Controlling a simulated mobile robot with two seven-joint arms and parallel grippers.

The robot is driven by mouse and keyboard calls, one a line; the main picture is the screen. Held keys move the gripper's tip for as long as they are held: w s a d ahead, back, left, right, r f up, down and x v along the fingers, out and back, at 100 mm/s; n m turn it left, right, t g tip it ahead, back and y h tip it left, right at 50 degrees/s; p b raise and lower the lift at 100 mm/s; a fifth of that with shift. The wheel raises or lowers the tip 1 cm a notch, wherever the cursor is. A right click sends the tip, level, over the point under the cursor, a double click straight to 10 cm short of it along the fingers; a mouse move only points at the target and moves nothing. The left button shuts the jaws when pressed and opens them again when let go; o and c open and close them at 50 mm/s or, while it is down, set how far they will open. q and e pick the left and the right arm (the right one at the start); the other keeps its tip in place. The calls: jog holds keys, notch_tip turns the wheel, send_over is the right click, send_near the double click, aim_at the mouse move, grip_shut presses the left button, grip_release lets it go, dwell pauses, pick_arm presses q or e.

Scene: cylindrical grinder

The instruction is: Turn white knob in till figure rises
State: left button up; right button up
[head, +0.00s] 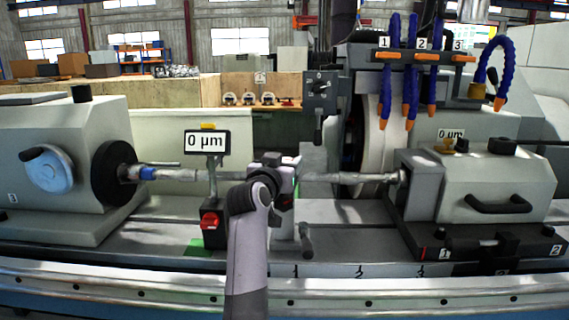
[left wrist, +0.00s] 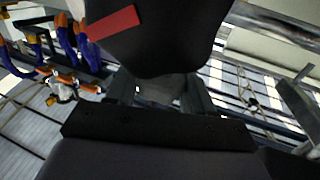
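My left arm rises from the bottom middle of the head view, and its gripper (head: 282,185) is at the white and dark fixture under the workpiece line. In the left wrist view its two fingers (left wrist: 160,92) stand apart, with a grey surface between them. A black body with a red stripe (left wrist: 150,38) is close in front of them. I cannot make out the white knob; the gripper and wrist may hide it. Whether the fingers grip anything is unclear. A display (head: 207,142) at left reads 0 µm; a second display (head: 451,134) at right also reads 0 µm. My right gripper is not in view.
A long shaft (head: 335,177) runs between the left headstock (head: 65,170) and the right tailstock (head: 500,180). A lever handle (head: 307,241) hangs right of my arm. Blue coolant hoses (head: 410,85) hang at upper right.

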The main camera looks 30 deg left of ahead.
pick_arm(q)
jog(key=shift+c, duration=1.1)
jog(key=shift+m+h, duration=0.3)
jog(key=shift+a+f+m+t+h+b, duration=0.15)
jog(key=shift+m+h+b, duration=0.2)
jog(key=shift+m+h, duration=0.35)
jog(key=shift+r+m+t+h+b, duration=0.15)
jog(key=shift+m+h+b, duration=0.25)
jog(key=shift+h, duration=0.6)
jog(key=m+h+b, duration=0.1)
jog(key=h, duration=0.1)
jog(key=m+h+b, duration=0.1)
jog(key=h+b, duration=0.1)
jog(key=shift+f+m+h, duration=0.15)
jog(key=shift+m+h, duration=0.15)
jog(key=shift+m, duration=0.1)
jog(key=shift+m+g+h+b, duration=0.55)
jog(key=shift+h+b, duration=0.2)
jog(key=shift+h, duration=0.15)
jog(key=shift+r, duration=0.2)
jog(key=o, duration=1)
jog(key=shift+c, duration=0.2)
